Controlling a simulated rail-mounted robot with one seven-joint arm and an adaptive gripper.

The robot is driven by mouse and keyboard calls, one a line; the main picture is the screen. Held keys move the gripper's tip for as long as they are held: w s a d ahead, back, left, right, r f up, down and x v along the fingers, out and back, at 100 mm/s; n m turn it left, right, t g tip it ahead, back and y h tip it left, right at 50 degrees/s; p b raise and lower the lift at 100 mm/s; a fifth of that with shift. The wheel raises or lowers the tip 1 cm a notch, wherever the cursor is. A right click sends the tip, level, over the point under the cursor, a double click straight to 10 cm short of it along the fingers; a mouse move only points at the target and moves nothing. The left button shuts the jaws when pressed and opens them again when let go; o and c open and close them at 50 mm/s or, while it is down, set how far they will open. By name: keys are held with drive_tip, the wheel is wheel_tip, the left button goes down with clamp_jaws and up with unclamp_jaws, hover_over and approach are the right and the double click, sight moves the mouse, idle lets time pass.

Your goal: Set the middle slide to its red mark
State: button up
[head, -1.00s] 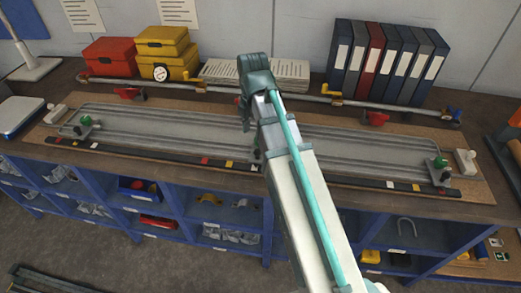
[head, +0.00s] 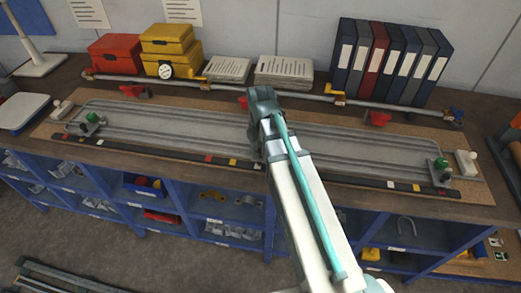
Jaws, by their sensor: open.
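A long grey grooved plate (head: 180,122) lies on the bench. A slide with a green knob (head: 91,118) sits at its left end, and another green-knobbed slide (head: 441,166) at its right end. No middle slide can be made out; my arm covers the plate's centre. A dark strip along the front edge carries coloured marks, including a red mark (head: 208,158) left of my arm, with white and yellow marks beside it. My gripper (head: 262,98) is over the plate's middle, seen from behind. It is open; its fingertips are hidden.
Yellow boxes (head: 170,45), a red box (head: 114,53), paper stacks (head: 284,71) and upright binders (head: 390,60) stand at the back. Pale knobbed blocks (head: 467,162) flank the plate. Blue shelves (head: 190,205) are below.

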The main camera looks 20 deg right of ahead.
drive_tip(key=shift+f, duration=0.5)
drive_tip(key=shift+c, duration=0.2)
clamp_jaws()
